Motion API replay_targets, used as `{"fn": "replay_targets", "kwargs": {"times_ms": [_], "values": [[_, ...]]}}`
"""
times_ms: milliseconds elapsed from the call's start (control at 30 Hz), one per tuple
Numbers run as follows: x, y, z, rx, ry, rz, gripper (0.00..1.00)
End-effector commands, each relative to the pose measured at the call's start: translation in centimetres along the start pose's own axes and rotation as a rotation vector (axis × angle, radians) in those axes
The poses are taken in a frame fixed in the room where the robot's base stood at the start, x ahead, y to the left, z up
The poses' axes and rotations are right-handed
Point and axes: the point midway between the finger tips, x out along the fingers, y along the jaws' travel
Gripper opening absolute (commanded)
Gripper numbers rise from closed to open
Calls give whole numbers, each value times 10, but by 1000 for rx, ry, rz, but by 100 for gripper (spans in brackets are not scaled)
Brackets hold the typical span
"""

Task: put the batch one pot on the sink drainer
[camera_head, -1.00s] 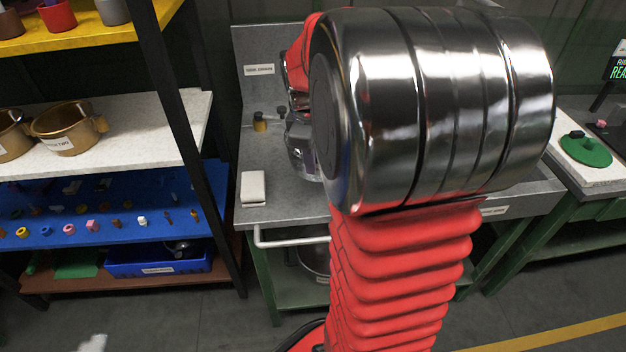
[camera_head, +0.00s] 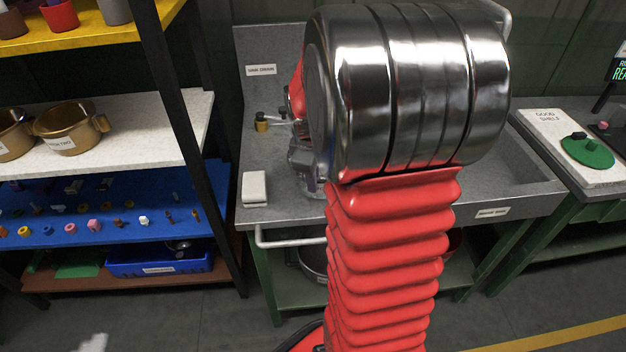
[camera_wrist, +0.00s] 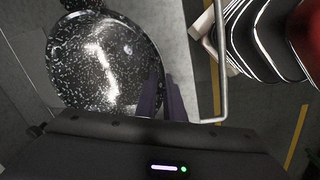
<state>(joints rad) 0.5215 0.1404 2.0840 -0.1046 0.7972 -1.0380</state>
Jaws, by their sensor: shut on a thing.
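A black, white-speckled pot (camera_wrist: 105,60) shows in the wrist view at upper left, its round inside facing the camera. My gripper (camera_wrist: 160,90) is shut on its rim at the lower right side. No batch label on this pot is readable. In the head view my arm hides the pot, and only part of my gripper (camera_head: 304,168) shows over the counter. The grey sink drainer (camera_head: 252,218) lies left of my arm, under a wall label. I cannot tell whether the pot touches it.
A small white block (camera_head: 254,187) sits on the drainer's left side. A white rail (camera_head: 288,242) runs along the front. The sink basin (camera_head: 520,165) is right of my arm. Brass pots (camera_head: 70,130) stand on the left shelf, beside a black post (camera_head: 195,125).

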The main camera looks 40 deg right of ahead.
Motion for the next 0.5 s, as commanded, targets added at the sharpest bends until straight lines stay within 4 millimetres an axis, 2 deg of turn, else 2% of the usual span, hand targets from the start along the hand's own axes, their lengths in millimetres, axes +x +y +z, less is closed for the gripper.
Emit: {"fn": "replay_targets", "kwargs": {"times_ms": [333,367,500], "values": [[1,1,0,0,1,3,0],[2,0,0,0,0,0,10],[2,0,0,0,0,0,20]]}}
